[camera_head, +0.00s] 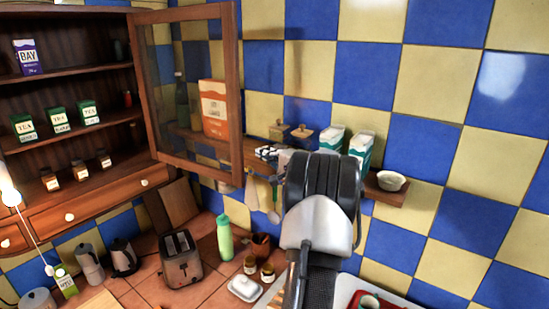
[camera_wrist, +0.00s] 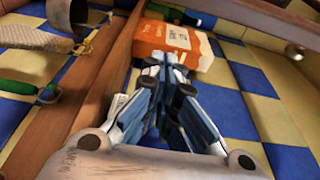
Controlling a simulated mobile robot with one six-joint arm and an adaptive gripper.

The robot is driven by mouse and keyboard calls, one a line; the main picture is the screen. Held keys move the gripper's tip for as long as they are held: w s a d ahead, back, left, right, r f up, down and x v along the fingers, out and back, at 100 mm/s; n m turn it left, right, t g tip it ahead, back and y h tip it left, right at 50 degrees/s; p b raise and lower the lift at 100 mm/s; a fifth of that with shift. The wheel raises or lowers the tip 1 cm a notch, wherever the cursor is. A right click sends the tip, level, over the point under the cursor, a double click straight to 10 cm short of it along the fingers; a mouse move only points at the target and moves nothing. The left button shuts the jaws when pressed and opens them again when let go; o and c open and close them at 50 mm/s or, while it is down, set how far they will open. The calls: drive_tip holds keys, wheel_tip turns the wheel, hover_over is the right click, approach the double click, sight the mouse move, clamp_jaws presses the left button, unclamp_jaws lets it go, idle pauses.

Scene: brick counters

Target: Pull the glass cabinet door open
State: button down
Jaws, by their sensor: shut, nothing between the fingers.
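The glass cabinet door (camera_head: 233,90) stands swung wide out from the wooden cabinet (camera_head: 90,196), hinged at the cabinet's right side. Its brown frame surrounds a clear pane, with an orange box (camera_head: 214,110) and a dark bottle visible through it. My gripper (camera_wrist: 165,75) is shut and empty in the wrist view, its blue-grey fingers pointing toward the orange box (camera_wrist: 172,38). In the head view my gripper is to the right of the door, partly hidden by my arm.
A wall shelf (camera_head: 385,195) with cartons and a white bowl (camera_head: 391,181) runs behind my arm. Below on the tiled counter stand a toaster (camera_head: 181,262), a green bottle (camera_head: 224,238) and several jars. Utensils hang under the shelf. The cabinet holds boxes and small jars.

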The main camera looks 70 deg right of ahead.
drive_tip(key=w+a, duration=0.2)
drive_tip(key=a, duration=0.1)
drive_tip(key=shift+w, duration=0.15)
drive_tip(key=shift+a, duration=0.1)
idle(0.4)
